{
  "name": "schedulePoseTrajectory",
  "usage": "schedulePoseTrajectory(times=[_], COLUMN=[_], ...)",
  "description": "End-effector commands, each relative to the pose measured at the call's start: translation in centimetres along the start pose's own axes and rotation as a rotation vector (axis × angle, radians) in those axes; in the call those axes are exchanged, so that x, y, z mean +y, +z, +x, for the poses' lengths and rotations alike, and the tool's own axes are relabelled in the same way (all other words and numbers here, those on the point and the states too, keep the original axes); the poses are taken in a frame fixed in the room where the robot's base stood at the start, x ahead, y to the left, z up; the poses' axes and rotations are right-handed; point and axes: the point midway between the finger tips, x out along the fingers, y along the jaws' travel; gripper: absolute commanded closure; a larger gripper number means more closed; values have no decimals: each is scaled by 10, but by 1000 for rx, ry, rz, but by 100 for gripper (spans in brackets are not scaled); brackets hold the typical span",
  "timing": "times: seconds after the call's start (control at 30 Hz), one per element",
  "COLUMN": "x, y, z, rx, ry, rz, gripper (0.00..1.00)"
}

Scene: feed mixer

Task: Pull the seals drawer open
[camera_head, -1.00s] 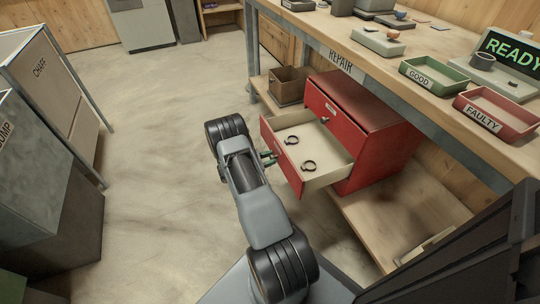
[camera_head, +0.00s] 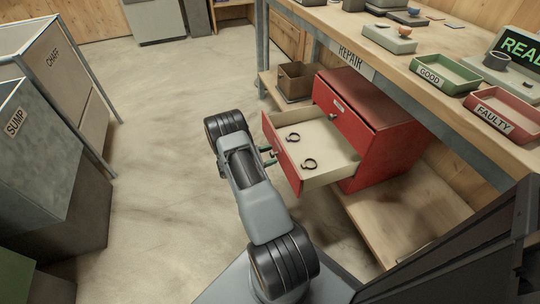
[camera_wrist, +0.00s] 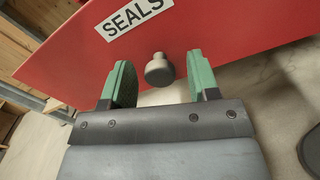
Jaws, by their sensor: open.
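The seals drawer (camera_head: 322,146) is pulled out of the red cabinet (camera_head: 372,130) under the bench, and two dark rings (camera_head: 309,164) lie inside. In the wrist view its red front (camera_wrist: 225,28) carries a SEALS label (camera_wrist: 134,17) and a grey round knob (camera_wrist: 159,70). My gripper (camera_wrist: 160,88) is open, with one green finger on each side of the knob and a gap to both. In the head view my gripper (camera_head: 270,156) is at the drawer front, and my arm is beside it.
A second, shut drawer (camera_head: 338,108) is above the open one. A brown box (camera_head: 297,80) stands on the lower shelf behind the cabinet. The bench holds a green GOOD tray (camera_head: 445,75) and a red FAULTY tray (camera_head: 503,115). Floor (camera_head: 160,160) to the left is clear.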

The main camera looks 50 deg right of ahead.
Motion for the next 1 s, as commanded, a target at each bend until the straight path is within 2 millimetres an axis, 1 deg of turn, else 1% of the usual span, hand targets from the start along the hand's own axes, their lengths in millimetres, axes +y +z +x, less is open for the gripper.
schedulePoseTrajectory(times=[0.23,0.37,0.47,0.8,1.0], x=[0,1,1,0,0], y=[0,1,1,1,1], z=[0,-10,-25,-94,-122], rx=[-1,0,0,0,0], ry=[0,3,5,3,2], rz=[0,-1,-1,0,1], gripper=[44,44,44,44,44])
